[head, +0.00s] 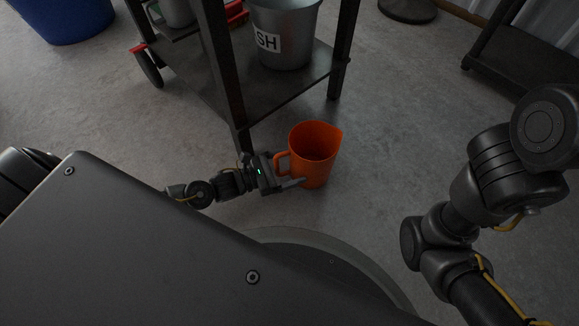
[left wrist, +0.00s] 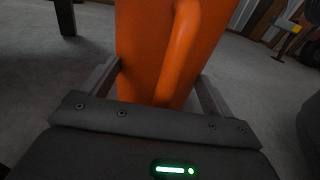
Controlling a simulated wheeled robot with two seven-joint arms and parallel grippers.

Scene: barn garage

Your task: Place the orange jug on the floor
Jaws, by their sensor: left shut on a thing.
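The orange jug (head: 319,164) is upright near the middle of the head view, with its handle toward my left gripper. My left gripper (head: 284,180) is at the handle side of the jug, low down, and is shut on it. In the left wrist view the jug (left wrist: 140,50) fills the middle, between the two fingers of the left gripper (left wrist: 160,88). I cannot tell whether the jug's base touches the floor (head: 400,150). My right arm shows at the right of the head view, but its gripper is not in view.
A dark shelf (head: 300,85) with black legs stands behind the jug and holds a metal bucket (head: 287,30) with a label. A blue tub (head: 62,15) is at the top left. A dark rack (head: 520,60) is at the top right. Open floor lies right of the jug.

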